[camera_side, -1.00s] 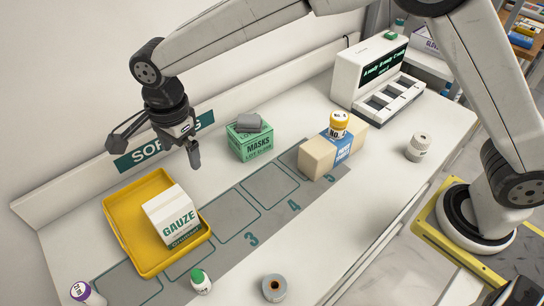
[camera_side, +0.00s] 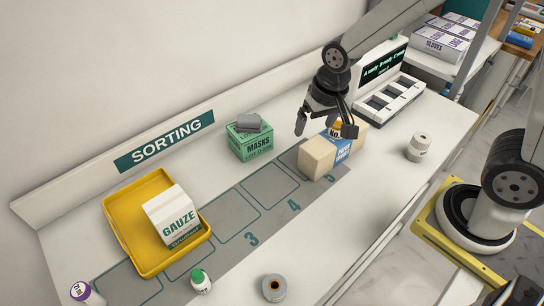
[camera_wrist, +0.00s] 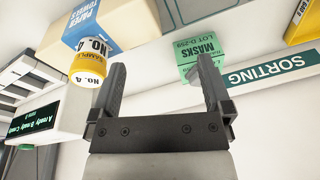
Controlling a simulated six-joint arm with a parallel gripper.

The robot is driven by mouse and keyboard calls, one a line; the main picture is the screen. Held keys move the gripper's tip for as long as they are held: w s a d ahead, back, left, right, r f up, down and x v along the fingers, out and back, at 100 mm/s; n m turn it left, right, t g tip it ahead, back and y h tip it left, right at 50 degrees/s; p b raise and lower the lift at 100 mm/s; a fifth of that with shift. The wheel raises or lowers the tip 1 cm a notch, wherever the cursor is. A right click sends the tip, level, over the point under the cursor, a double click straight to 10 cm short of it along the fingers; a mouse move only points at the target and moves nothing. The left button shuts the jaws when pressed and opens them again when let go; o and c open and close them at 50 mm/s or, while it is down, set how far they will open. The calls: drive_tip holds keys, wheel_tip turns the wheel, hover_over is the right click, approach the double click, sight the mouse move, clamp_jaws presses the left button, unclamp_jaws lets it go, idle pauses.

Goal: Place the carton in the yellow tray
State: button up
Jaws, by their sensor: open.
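A white carton marked GAUZE (camera_side: 172,216) sits inside the yellow tray (camera_side: 128,206), toward its right side. My gripper (camera_side: 325,128) is open and empty, far to the right of the tray, above the paper towels pack (camera_side: 318,158). A yellow-and-white jar marked NO. 4 (camera_side: 335,130) stands on that pack and is partly hidden by my gripper. In the wrist view the jar (camera_wrist: 89,62) is just left of my open fingers (camera_wrist: 162,68), with nothing between them.
A green masks box (camera_side: 250,141) with a grey item on top stands between tray and pack. A white device with slots (camera_side: 390,98) is at the back right.

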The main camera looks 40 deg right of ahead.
drive_tip(key=s+d+f+n, duration=0.1)
drive_tip(key=s+d+n, duration=0.2)
drive_tip(key=s, duration=0.3)
drive_tip(key=shift+d+f, duration=0.25)
drive_tip(key=shift+d, duration=0.45)
